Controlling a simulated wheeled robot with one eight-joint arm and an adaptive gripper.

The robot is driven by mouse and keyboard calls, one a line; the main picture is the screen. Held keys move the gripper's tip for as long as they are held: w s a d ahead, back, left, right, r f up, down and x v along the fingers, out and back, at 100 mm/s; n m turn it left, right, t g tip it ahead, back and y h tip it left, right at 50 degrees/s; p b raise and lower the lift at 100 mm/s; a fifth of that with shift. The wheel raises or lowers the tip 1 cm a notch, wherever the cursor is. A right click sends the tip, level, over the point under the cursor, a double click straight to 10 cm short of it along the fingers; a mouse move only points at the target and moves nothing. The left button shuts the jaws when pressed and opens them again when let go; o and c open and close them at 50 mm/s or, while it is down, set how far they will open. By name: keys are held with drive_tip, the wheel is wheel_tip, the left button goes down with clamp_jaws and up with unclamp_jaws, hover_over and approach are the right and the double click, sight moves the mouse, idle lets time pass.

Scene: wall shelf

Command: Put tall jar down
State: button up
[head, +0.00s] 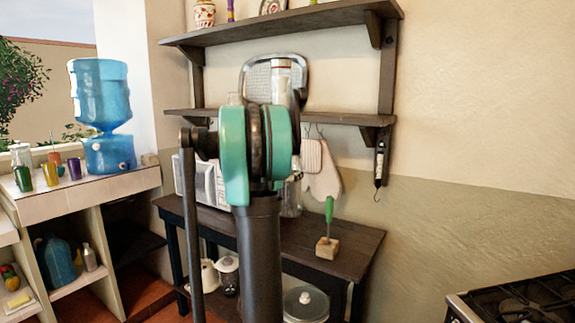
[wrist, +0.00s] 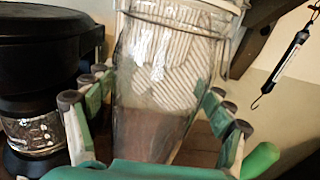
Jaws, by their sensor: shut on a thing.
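The tall jar (wrist: 160,85) is clear glass with a wire clamp near its top. It stands roughly upright between the fingers of my gripper (wrist: 156,108), which is shut on it from both sides. In the head view, clear glass that looks like the same jar (head: 291,198) shows just right of my arm, in front of the dark table's back. My arm hides the gripper and most of the jar there. The jar's base is hidden in the wrist view, so I cannot tell whether it touches the table (head: 345,245).
A black appliance (wrist: 40,75) is close left of the fingers. A hanging scale (head: 380,160) and the lower shelf (head: 345,118) are above.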

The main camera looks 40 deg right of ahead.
wheel_tip(320, 180, down, 12)
drive_tip(key=shift+r, duration=0.15)
idle(0.5)
drive_tip(key=o, duration=1.8)
drive_tip(key=shift+o, duration=0.2)
